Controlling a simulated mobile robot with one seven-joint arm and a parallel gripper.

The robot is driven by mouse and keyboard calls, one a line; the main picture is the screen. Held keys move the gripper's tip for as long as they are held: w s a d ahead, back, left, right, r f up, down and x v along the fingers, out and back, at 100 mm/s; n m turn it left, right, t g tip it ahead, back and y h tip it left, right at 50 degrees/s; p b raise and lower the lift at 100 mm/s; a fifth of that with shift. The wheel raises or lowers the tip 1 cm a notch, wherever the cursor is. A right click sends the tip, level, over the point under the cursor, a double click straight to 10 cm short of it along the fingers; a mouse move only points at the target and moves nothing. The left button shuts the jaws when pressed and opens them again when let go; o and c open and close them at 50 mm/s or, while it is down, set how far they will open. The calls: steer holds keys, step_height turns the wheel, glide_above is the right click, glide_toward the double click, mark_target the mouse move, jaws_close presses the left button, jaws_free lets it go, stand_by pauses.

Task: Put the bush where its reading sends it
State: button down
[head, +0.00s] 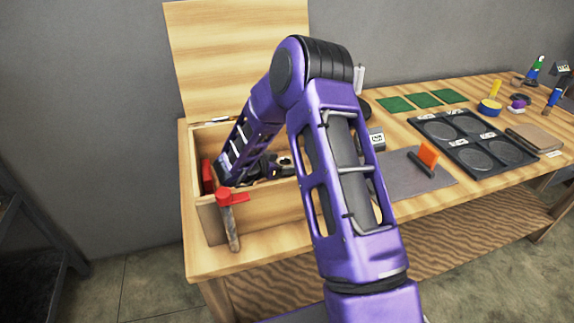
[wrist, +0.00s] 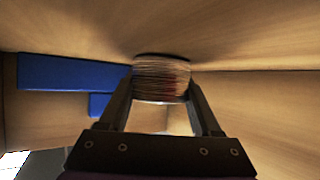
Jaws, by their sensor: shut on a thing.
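In the wrist view my gripper (wrist: 160,95) is shut on the bush (wrist: 161,72), a short round piece with a streaked, metallic-looking side. The bush sits between the two fingertips, close to a wooden surface. Whether it touches the wood I cannot tell. In the head view my arm reaches down into the open wooden box (head: 262,203), and the bush cannot be made out there. A dark tray (head: 462,144) with round recesses and small labels lies on the right of the bench. A small grey device with a label (head: 377,140) stands behind my arm.
The box lid (head: 235,60) stands open behind. A blue bar (wrist: 72,73) is left of the bush. A grey mat (head: 405,180) holds an orange piece (head: 428,154). Green pads (head: 422,99) lie behind.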

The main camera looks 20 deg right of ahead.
steer(key=shift+r, duration=0.1)
steer(key=shift+c, duration=0.4)
jaws_free()
steer(key=shift+s+a+r, duration=0.1)
steer(key=shift+a+r, duration=0.05)
steer(key=p+v, duration=0.1)
steer(key=v, duration=1)
steer(key=shift+s+a, duration=0.2)
steer(key=shift+a, duration=0.05)
